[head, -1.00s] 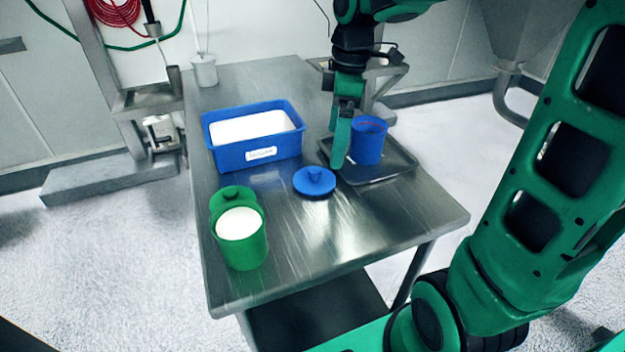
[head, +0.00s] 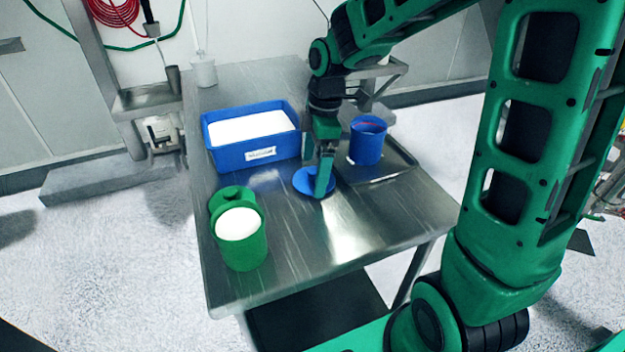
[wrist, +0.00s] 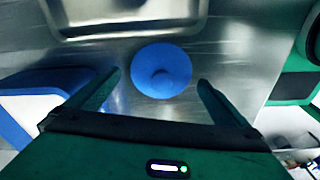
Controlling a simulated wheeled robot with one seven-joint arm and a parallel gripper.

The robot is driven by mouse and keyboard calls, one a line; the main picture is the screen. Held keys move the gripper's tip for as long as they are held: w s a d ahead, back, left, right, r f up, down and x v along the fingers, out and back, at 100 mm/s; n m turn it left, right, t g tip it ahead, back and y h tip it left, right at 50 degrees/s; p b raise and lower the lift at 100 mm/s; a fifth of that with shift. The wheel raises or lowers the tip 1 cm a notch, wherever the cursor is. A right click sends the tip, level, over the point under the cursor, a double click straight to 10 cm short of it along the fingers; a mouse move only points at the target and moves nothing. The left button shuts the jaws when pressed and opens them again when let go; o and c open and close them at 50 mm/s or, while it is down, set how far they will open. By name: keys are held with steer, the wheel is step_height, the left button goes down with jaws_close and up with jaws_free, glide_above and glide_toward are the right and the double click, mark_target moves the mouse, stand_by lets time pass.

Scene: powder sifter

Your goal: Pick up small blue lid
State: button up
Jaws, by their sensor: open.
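The small blue lid (head: 304,182) lies flat on the metal table, between the blue bin and the dark tray. It is round with a knob in the middle, and in the head view my gripper partly covers it. In the wrist view the whole lid (wrist: 162,71) shows just beyond the fingertips, roughly centred between them, with its knob facing me. My gripper (head: 325,190) points down over the lid, and its open fingers also show in the wrist view (wrist: 161,88) with nothing between them.
A blue bin (head: 232,160) of white powder stands behind and left of the lid. A blue cup (head: 366,145) stands on the dark tray (head: 395,176) to the right. A green container (head: 243,249) of white powder stands front left. The table front (head: 300,260) is bare.

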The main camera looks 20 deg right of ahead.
steer(key=shift+f, duration=0.7)
steer(key=c, duration=1.1)
steer(key=shift+r, duration=0.15)
